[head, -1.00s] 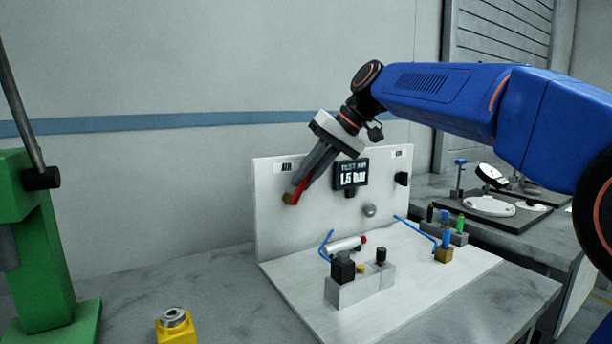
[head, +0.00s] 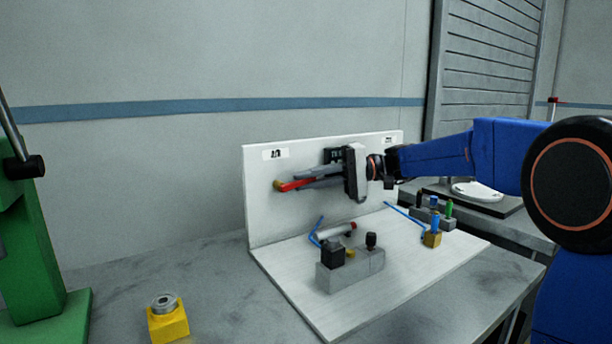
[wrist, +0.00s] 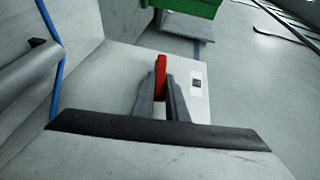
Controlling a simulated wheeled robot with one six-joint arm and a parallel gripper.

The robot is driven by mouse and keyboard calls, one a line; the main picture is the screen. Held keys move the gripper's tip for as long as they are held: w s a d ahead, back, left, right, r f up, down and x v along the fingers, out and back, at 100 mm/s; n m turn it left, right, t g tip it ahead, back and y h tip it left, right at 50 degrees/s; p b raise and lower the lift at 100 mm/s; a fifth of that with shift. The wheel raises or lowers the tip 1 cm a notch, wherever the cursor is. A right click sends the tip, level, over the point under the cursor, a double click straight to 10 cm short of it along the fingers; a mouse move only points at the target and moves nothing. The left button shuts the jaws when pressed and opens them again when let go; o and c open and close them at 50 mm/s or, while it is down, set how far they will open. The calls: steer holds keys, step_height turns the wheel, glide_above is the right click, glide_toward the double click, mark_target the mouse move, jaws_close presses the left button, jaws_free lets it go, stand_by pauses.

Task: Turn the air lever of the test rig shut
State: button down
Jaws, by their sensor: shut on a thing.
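The air lever (head: 290,185) is a red handle on a brass pivot (head: 277,185), set in the upright white panel of the test rig (head: 262,215). It now lies almost level, pointing right from the pivot and slightly up. My gripper (head: 312,178) reaches in from the right and is shut on the lever. In the wrist view the red lever (wrist: 160,68) stands between the two grey fingers (wrist: 161,92). The gripper hides part of the lever and most of the dark pressure display (head: 332,155), so its reading cannot be seen.
A grey block with black knobs (head: 348,272) and blue hoses (head: 315,232) sit on the rig's white base below my gripper. A yellow block (head: 168,322) stands at the front left, by a green press (head: 35,250). The grey bench between them is clear.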

steer(key=shift+f+m+y, duration=0.4)
steer(key=shift+f+y, duration=0.15)
steer(key=shift+y, duration=0.25)
steer(key=shift+g, duration=0.3)
steer(key=c, duration=1.8)
jaws_free()
steer(key=shift+f, duration=0.1)
steer(key=shift+o, duration=0.2)
steer(key=shift+d, duration=0.15)
steer(key=v, duration=1.7)
steer(key=shift+d+f, duration=0.1)
